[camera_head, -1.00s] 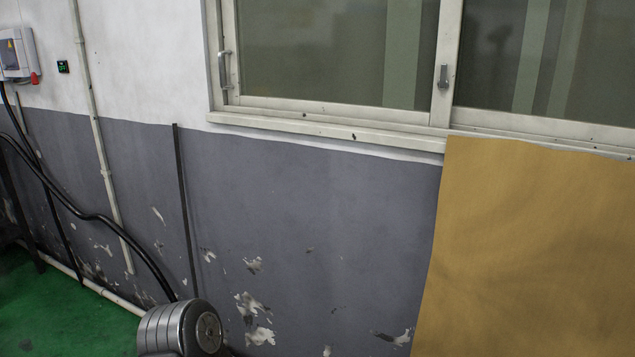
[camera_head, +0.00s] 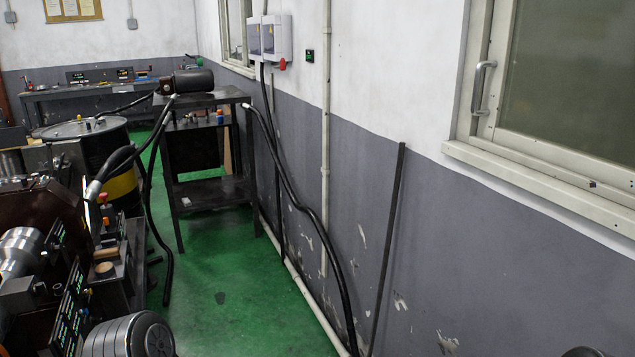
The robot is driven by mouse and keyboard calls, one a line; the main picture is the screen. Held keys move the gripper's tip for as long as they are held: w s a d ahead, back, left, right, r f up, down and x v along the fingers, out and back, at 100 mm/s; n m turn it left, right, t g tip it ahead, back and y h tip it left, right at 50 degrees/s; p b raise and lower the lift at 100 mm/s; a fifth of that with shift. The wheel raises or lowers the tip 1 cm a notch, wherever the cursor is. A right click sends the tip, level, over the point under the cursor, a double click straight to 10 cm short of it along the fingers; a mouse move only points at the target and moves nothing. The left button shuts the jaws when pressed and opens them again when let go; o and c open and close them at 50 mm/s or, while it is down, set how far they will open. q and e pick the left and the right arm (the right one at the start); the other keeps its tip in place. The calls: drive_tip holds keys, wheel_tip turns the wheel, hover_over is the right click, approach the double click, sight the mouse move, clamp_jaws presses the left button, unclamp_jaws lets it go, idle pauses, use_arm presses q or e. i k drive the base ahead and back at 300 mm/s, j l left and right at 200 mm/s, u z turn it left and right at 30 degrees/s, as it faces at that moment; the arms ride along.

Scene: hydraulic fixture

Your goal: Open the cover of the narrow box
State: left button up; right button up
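Two light grey wall boxes hang side by side on the white wall in the upper middle of the head view. The left box (camera_head: 254,39) looks narrower in the picture. The right box (camera_head: 277,40) looks wider and has a red part at its lower edge. I cannot tell surely which is the narrow box. Both covers look shut, though they are small and seen at a slant. Neither of my grippers shows.
A dark metal table (camera_head: 208,185) with a motor (camera_head: 194,81) on top stands left of the boxes. Black hoses (camera_head: 300,205) run down the wall. Machinery (camera_head: 40,250) fills the left side. The green floor (camera_head: 235,290) is clear in the middle. A window (camera_head: 570,90) is at right.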

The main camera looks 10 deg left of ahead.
sight(268, 41)
drive_tip(key=i+j+u, duration=0.2)
drive_tip(key=i+u, duration=0.25)
drive_tip(key=i, duration=0.35)
drive_tip(key=i+l+u, duration=0.1)
drive_tip(key=i+u, duration=0.35)
drive_tip(key=i, duration=0.35)
drive_tip(key=i+j+z, duration=0.15)
drive_tip(key=i+z, duration=0.25)
drive_tip(key=i+j+z, duration=0.35)
drive_tip(key=i, duration=0.2)
drive_tip(key=i+j+z, duration=1.05)
drive_tip(key=j+z, duration=0.15)
drive_tip(key=j, duration=0.35)
drive_tip(key=i+j+z, duration=0.2)
drive_tip(key=j+z, duration=0.15)
drive_tip(key=j, duration=0.3)
